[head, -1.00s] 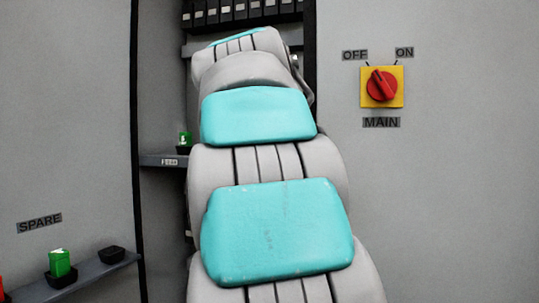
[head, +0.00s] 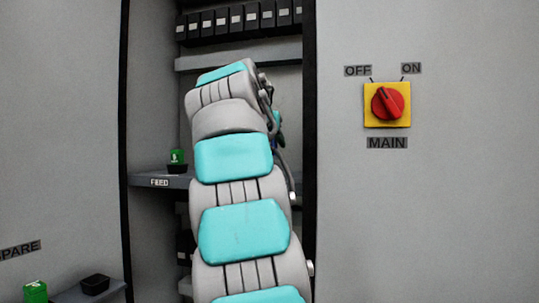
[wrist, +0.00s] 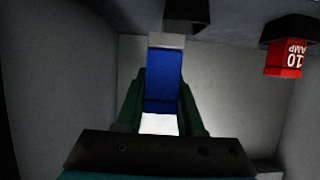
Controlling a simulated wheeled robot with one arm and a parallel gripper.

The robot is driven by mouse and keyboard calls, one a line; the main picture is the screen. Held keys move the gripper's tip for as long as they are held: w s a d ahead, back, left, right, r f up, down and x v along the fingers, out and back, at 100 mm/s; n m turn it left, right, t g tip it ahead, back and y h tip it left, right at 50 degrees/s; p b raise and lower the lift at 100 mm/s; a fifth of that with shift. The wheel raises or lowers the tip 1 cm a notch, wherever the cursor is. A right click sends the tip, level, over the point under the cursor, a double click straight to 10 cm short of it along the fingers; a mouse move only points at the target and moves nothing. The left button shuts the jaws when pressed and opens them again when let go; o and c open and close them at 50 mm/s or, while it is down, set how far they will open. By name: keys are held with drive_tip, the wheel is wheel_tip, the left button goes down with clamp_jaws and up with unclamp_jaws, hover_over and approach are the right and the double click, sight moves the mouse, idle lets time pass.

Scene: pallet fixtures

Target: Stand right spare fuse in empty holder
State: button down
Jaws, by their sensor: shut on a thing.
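My gripper (wrist: 162,92) is shut on a blue fuse (wrist: 165,72), held between its two green fingers in the wrist view. Pale parts show at both ends of the fuse. A black holder (wrist: 188,14) is at the top of the wrist view, just beyond the fuse's far end; its inside is hidden, and I cannot tell whether they touch. In the head view my arm reaches into the open cabinet and hides most of the gripper. On the SPARE shelf, one black holder (head: 95,284) looks empty.
A red 10 AMP fuse (wrist: 284,58) sits in a neighbouring holder (wrist: 290,28). A green fuse (head: 177,156) stands on the FEED shelf (head: 150,181). Another green fuse (head: 35,291) is at lower left. The red MAIN switch (head: 387,103) is on the right panel.

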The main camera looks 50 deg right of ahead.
drive_tip(key=shift+w+d+f+p, duration=0.15)
drive_tip(key=shift+w+d, duration=0.2)
drive_tip(key=shift+w, duration=0.2)
drive_tip(key=shift+w+d+p, duration=0.1)
drive_tip(key=shift+w+d, duration=0.3)
drive_tip(key=shift+w, duration=0.2)
drive_tip(key=shift+w+d+f+p, duration=0.15)
drive_tip(key=shift+w+d, duration=0.2)
drive_tip(key=shift+w, duration=0.2)
drive_tip(key=shift+f+b, duration=0.35)
drive_tip(key=shift+f, duration=1.35)
drive_tip(key=shift+f, duration=0.2)
drive_tip(key=c, duration=0.5)
unclamp_jaws()
drive_tip(key=shift+r, duration=0.15)
drive_tip(key=shift+r, duration=0.15)
drive_tip(key=b+v, duration=0.1)
drive_tip(key=v, duration=1)
drive_tip(key=shift+s+a+r, duration=0.15)
drive_tip(key=shift+s+a, duration=0.1)
drive_tip(key=shift+a, duration=0.15)
